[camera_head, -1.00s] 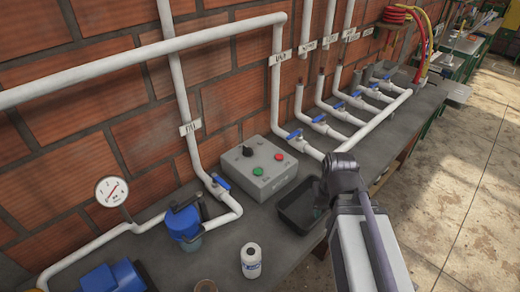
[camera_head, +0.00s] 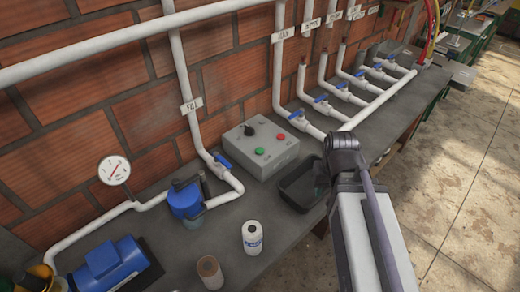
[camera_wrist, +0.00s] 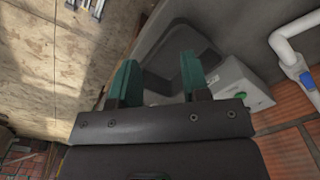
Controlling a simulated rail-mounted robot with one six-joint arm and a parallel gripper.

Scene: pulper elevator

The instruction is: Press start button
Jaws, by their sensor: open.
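The grey control box (camera_head: 258,155) sits on the bench against the brick wall. Its sloped top carries a green button (camera_head: 260,151), a red button (camera_head: 281,135) and a black knob (camera_head: 249,130). The labels are too small to read.
A black tray (camera_head: 297,188) lies between the box and my arm. White pipes with blue valves (camera_head: 323,104) run behind. A white bottle (camera_head: 252,238), a brown cylinder (camera_head: 210,272) and a blue pump (camera_head: 108,267) stand on the bench nearer me. The floor at right (camera_head: 470,170) is clear.

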